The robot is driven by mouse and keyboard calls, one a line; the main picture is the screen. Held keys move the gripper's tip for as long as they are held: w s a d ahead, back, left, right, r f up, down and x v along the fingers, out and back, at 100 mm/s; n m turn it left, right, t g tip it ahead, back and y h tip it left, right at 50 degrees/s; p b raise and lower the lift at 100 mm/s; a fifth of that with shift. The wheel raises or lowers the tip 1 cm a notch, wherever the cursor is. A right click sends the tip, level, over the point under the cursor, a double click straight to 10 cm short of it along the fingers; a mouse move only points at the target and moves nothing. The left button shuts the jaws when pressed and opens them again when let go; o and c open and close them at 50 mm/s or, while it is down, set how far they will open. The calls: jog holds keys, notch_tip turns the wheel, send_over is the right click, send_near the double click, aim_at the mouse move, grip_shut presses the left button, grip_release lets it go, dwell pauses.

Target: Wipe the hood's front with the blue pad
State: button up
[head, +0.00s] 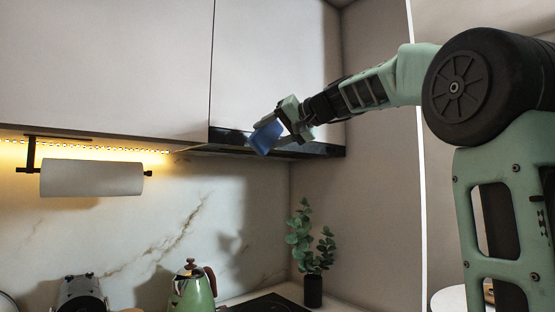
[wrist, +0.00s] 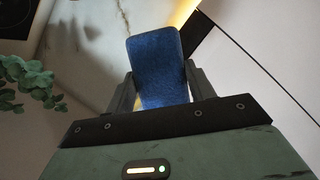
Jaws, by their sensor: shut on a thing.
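The blue pad (head: 266,137) is held at the end of my arm, tilted, in the head view. My gripper (head: 283,131) is shut on it, and the wrist view shows the pad (wrist: 157,68) between the two fingers of my gripper (wrist: 158,90). The hood's dark front (head: 325,149) is a narrow band under the upper cabinets. My gripper and the pad hide part of the band.
White upper cabinets (head: 110,65) are above the hood. A paper towel roll (head: 92,177) hangs at the left under a lit strip. A green kettle (head: 192,288), a dark cooktop (head: 268,303) and a potted plant (head: 312,250) stand below. A side wall is at the right.

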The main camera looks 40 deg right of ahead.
jog(key=shift+w+r+p, duration=0.15)
jog(key=shift+w+p, duration=1.15)
jog(key=shift+w, duration=0.6)
jog(key=shift+w+a+p, duration=0.1)
jog(key=shift+w+p, duration=0.4)
jog(key=shift+w, duration=0.55)
jog(key=shift+w+p, duration=0.3)
jog(key=shift+w, duration=0.6)
jog(key=d, duration=1.4)
jog(key=shift+w+d+f+p, duration=0.25)
jog(key=shift+p, duration=0.2)
jog(key=shift+a, duration=0.1)
